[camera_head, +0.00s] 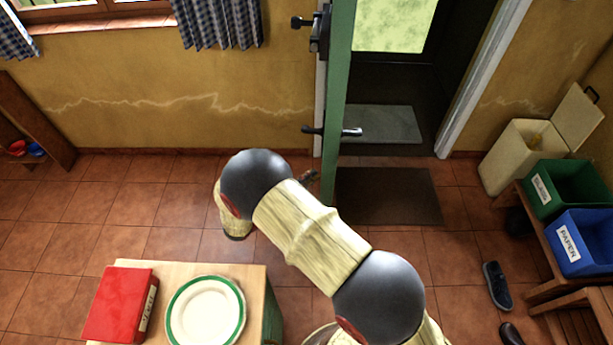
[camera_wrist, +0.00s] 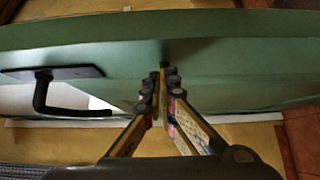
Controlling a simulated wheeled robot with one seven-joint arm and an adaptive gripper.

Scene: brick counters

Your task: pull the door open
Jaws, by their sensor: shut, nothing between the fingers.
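The green door (camera_head: 338,90) stands swung open, seen nearly edge-on in the head view, with the doorway showing to its right. Dark lever handles stick out on both sides, one to the right (camera_head: 352,132) and one to the left. In the wrist view the green door (camera_wrist: 225,60) spans the picture, and a black handle (camera_wrist: 42,98) on its plate is at the left. My gripper (camera_wrist: 164,72) is shut and empty, its tips at the door, right of the handle. I cannot tell whether they touch. In the head view my gripper is mostly hidden behind my arm.
A dark mat (camera_head: 388,196) lies before the doorway. At right are a cream bin (camera_head: 515,155), a green crate (camera_head: 570,190), a blue paper crate (camera_head: 585,243) and shoes (camera_head: 497,285). A small table holds a red binder (camera_head: 120,303) and a plate (camera_head: 205,312). Left floor is clear.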

